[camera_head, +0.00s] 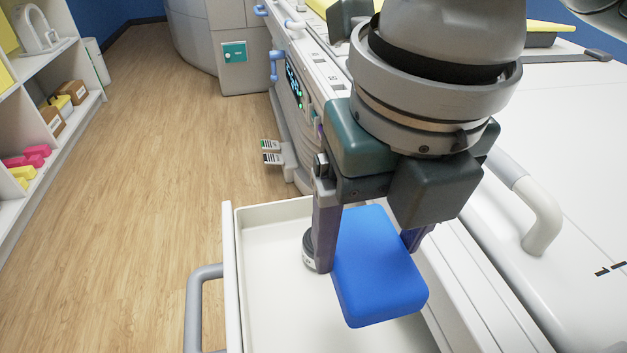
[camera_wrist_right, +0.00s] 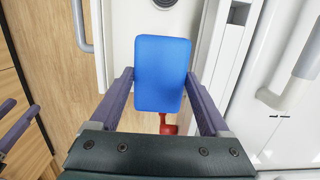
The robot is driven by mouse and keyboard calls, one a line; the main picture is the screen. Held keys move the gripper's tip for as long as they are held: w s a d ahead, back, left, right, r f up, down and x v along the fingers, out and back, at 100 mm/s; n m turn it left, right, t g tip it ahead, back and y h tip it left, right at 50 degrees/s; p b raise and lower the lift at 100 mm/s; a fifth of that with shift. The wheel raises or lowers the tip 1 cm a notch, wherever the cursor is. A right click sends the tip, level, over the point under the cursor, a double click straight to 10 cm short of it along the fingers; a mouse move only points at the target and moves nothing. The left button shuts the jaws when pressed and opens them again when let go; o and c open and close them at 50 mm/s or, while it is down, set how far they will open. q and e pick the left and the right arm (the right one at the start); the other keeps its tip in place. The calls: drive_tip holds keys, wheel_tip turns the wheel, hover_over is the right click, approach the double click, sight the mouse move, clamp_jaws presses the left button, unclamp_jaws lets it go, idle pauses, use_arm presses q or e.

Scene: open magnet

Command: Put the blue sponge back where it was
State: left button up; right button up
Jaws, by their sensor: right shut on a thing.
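The blue sponge (camera_head: 378,265) is a flat rounded block, held between the two fingers of my right gripper (camera_head: 370,258). It hangs over the open white drawer (camera_head: 229,262), tilted in the head view. The right wrist view also shows the sponge (camera_wrist_right: 161,75) gripped by its sides between the purple fingers. I cannot tell how high it is above the drawer floor. At the left edge of the right wrist view are the purple fingers of my left gripper (camera_wrist_right: 16,118), apart with nothing visible between them. The left gripper is not in the head view.
A dark round object (camera_head: 309,252) stands in the drawer beside my right finger. A red object (camera_wrist_right: 168,126) shows below the sponge in the right wrist view. The drawer has a grey handle (camera_head: 203,305). A white machine body with a rail (camera_head: 541,218) lies to the right.

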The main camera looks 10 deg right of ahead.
wheel_tip(320, 180, down, 12)
drive_tip(key=b, duration=0.3)
drive_tip(key=shift+f, duration=0.15)
wheel_tip(320, 180, down, 4)
drive_tip(key=shift+f+b, duration=0.25)
drive_tip(key=shift+b, duration=0.65)
drive_tip(key=o, duration=1.2)
drive_tip(key=shift+c, duration=0.2)
